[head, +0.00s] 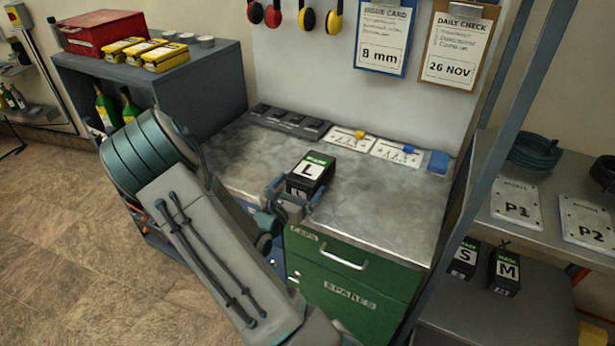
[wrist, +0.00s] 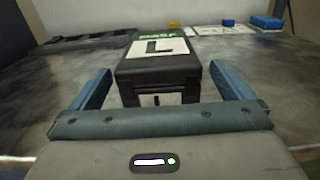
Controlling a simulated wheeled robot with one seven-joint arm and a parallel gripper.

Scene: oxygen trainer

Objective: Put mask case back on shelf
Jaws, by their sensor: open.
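A black mask case (head: 311,176) with a white label marked L and a green strip sits on the metal worktop (head: 380,205), near its front edge. My gripper (head: 296,197) is open at the near end of this case. In the wrist view the L case (wrist: 158,66) lies between and just beyond the two blue fingers of my gripper (wrist: 160,90), with a gap on each side. Two similar cases, S (head: 464,259) and M (head: 505,270), stand on the lower shelf (head: 535,305) at the right. Beside M no other case shows.
A blue-grey frame post (head: 490,150) stands between the worktop and the right shelves. The upper right shelf holds plates P1 (head: 516,206) and P2 (head: 588,222). Cards, a dark tray (head: 290,121) and a blue block (head: 439,162) line the worktop's back. Green drawers (head: 345,280) are below.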

